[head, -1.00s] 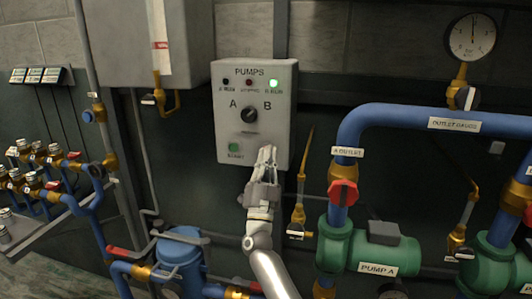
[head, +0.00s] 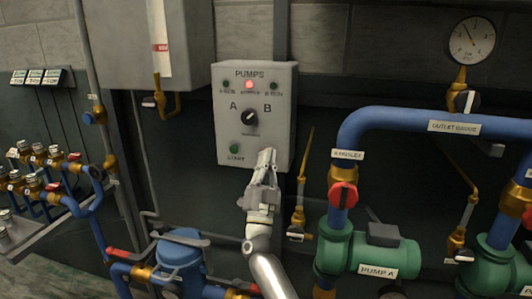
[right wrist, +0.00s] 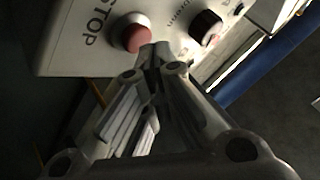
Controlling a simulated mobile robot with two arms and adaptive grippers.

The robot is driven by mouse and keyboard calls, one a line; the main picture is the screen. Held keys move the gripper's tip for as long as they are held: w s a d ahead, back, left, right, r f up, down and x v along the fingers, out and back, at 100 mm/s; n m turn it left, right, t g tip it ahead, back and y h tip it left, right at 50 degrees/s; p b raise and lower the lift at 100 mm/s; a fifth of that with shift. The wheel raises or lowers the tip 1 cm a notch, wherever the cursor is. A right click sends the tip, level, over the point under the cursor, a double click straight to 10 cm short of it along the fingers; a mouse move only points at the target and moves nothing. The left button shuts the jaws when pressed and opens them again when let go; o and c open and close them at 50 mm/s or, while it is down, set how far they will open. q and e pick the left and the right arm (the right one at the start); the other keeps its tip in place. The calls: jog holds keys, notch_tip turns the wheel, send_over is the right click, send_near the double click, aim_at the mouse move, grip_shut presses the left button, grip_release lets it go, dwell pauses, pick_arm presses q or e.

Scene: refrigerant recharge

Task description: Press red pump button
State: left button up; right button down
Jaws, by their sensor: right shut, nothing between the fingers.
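The grey PUMPS control box (head: 228,100) hangs on the wall at the centre of the head view. In the right wrist view, the red button (right wrist: 130,33) sits in a pale collar beside the word STOP. In the head view my right gripper hides this button. My right gripper (head: 267,154) is shut and empty at the box's lower right. In the right wrist view its fingertips (right wrist: 154,50) are close beside the red button; contact cannot be told. The middle lamp (head: 249,84) glows red. My left gripper is not in view.
A selector knob (head: 250,118) and a dark green START button (head: 234,149) are on the box. Blue outlet piping (head: 430,116) and green pump A (head: 375,252) stand to the right. A pressure gauge (head: 473,38) is at the upper right.

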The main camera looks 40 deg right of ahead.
jog(key=shift+s+a, duration=0.25)
jog(key=shift+a, duration=0.1)
jog(key=s+a+p, duration=0.2)
jog(key=s+a, duration=0.1)
jog(key=shift+s+a, duration=0.15)
jog(key=shift+a, duration=0.25)
dwell(0.9)
